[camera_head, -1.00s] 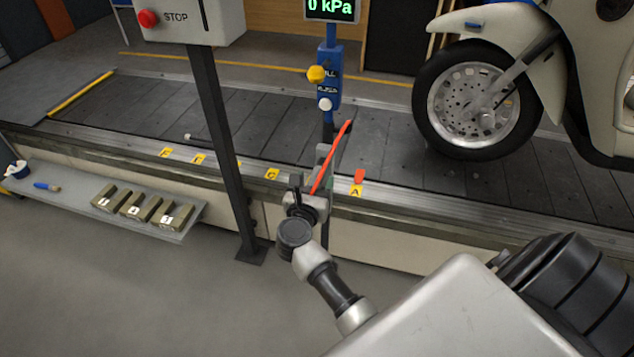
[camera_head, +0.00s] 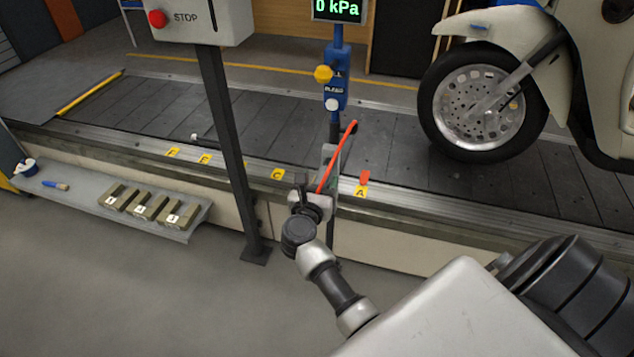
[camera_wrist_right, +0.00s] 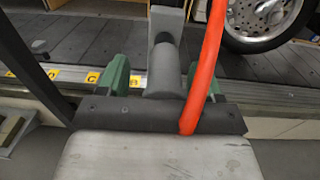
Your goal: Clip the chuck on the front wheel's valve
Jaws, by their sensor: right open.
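The scooter's front wheel (camera_head: 482,105), with a black tyre and silver drilled disc, stands on the slats at the right in the head view. It also shows at the top right of the wrist view (camera_wrist_right: 262,14). Its valve is too small to make out. My right gripper (camera_head: 328,180) is open at the conveyor's near edge, below the blue inflator post (camera_head: 335,85). In the wrist view its green fingers (camera_wrist_right: 158,78) stand either side of a grey cylindrical piece (camera_wrist_right: 168,68), possibly the chuck. A red hose (camera_wrist_right: 208,65) rises beside it. My left gripper is out of view.
A dark post carries the STOP box (camera_head: 200,22) left of my right arm. A low shelf (camera_head: 85,203) with numbered blocks (camera_head: 148,207) is at the left. A red marker (camera_head: 365,177) stands by label A. The slats between the post and wheel look clear.

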